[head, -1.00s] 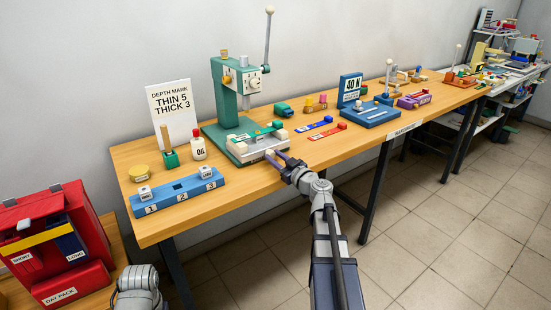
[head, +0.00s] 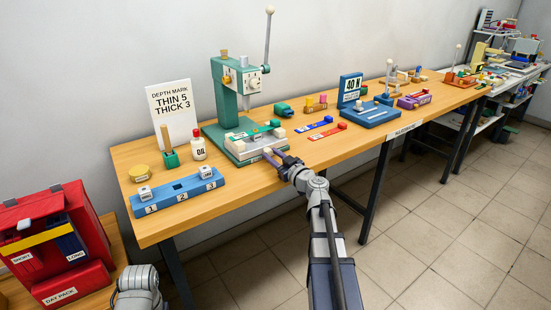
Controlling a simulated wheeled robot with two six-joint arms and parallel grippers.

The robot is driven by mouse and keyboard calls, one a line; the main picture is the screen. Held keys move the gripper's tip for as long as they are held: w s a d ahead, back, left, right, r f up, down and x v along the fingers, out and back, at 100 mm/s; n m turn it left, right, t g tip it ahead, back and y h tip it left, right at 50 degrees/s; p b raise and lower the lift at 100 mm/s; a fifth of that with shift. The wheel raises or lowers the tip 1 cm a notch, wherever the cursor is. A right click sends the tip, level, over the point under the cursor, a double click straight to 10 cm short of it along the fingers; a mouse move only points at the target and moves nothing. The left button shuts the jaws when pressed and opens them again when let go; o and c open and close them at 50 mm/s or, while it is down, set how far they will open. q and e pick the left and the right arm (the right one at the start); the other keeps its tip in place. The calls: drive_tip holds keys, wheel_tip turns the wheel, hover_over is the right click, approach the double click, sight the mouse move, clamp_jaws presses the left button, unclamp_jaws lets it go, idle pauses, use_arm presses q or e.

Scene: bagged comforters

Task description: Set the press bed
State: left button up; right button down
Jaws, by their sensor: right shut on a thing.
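The green press (head: 228,97) stands on the wooden bench with its lever (head: 267,45) upright. Its bed (head: 240,150) is a pale block on the green base, with a green strip (head: 252,131) across it and cream knobs (head: 281,132) at the right. My right gripper (head: 271,154) is at the bed's front right corner. It is shut on a small cream knob there; the fingers partly hide it. A sign (head: 173,113) reads "DEPTH MARK THIN 5 THICK 3". My left gripper is not in view; only part of my left arm shows at the bottom left.
A blue numbered rack (head: 178,192), an oil bottle (head: 198,149) and a green brush holder (head: 170,159) stand left of the press. Blue (head: 320,122) and red (head: 328,132) strips lie right of it. A blue "40 N" stand (head: 350,88) is further right.

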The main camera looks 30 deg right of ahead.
drive_tip(key=shift+w, duration=1.25)
drive_tip(key=shift+s+a, duration=0.1)
drive_tip(key=c, duration=0.6)
unclamp_jaws()
drive_tip(key=shift+s+d, duration=0.15)
drive_tip(key=shift+s, duration=1.8)
drive_tip(key=shift+s+d, duration=0.15)
drive_tip(key=shift+s, duration=1.8)
